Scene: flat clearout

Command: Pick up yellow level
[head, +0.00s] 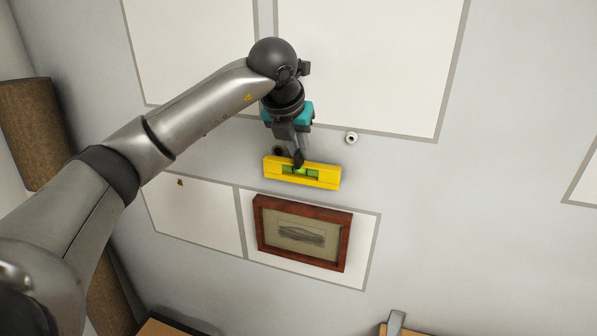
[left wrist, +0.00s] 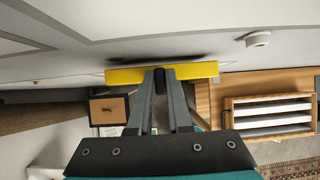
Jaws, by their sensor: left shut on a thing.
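The yellow level (head: 328,179) is a short bar with a green vial window in its middle, seen in front of the pale panelled wall in the head view. My left gripper (head: 298,161) comes at it from above in the picture and is shut on its middle, partly covering the window. In the left wrist view the level (left wrist: 125,77) lies crosswise at the fingertips (left wrist: 164,75). A dark shadow shows on the pale surface beside it. I cannot tell for sure whether the level touches that surface. My right gripper is in neither view.
A red-brown framed picture (head: 345,247) hangs just below the level. A small round white knob (head: 351,138) sticks out above right of it. In the left wrist view, a wooden shelf unit (left wrist: 232,115) and a drawer unit (left wrist: 108,110) stand beyond. The wall to the right is mostly bare.

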